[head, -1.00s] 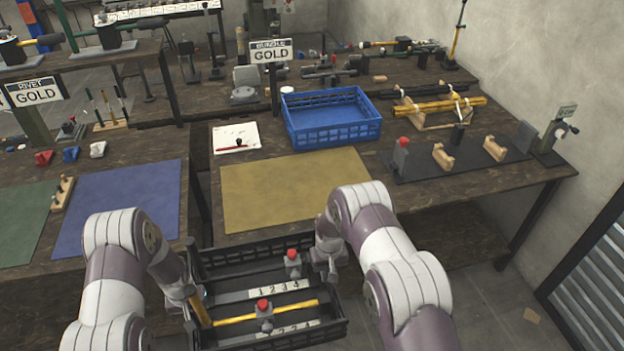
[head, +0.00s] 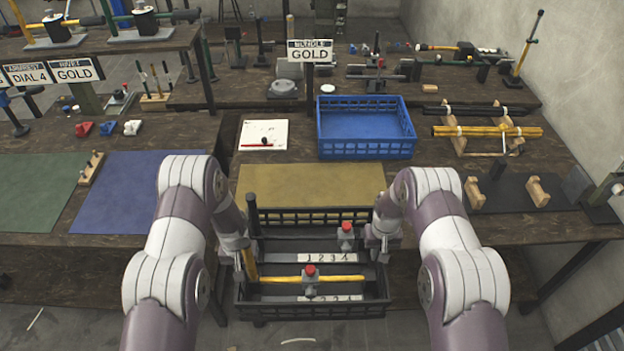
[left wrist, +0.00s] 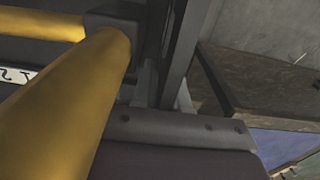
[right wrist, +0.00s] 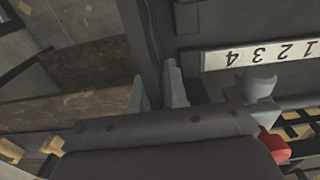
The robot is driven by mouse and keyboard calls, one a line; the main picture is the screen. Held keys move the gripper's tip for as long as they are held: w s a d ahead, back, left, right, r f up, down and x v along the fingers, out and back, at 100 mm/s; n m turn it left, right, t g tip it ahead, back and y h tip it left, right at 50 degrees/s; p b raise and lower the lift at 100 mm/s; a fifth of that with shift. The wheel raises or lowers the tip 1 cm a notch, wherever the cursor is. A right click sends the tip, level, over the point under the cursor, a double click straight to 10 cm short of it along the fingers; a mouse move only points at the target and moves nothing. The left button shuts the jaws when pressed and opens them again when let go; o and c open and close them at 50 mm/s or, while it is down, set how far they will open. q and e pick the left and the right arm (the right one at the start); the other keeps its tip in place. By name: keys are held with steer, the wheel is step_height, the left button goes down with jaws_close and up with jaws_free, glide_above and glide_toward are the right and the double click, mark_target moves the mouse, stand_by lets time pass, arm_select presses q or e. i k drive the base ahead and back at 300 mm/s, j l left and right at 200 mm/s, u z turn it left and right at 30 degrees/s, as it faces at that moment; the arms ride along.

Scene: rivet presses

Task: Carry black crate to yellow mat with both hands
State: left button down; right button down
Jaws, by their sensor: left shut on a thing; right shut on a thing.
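The black crate (head: 268,311) is held level between my two arms, in front of the table's near edge. My left gripper (head: 243,262) is shut on its left wall; the wrist view shows the fingers (left wrist: 165,95) astride the wall. My right gripper (head: 382,244) is shut on the right wall, with its fingers (right wrist: 160,90) astride it too. In the crate are a yellow rod (head: 340,278), red-topped grey clamps (head: 346,236) and white number strips (head: 330,258). The yellow mat (head: 310,184) lies flat and bare on the table, just beyond the crate, which hides its near part.
A blue crate (head: 365,150) stands behind the mat. A paper with a red pen (head: 263,135) lies at the mat's back left. A blue mat (head: 125,195) is to the left. A dark fixture board with wooden cradles (head: 505,193) is to the right.

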mark_target(312, 197)
steer(key=i, duration=1.05)
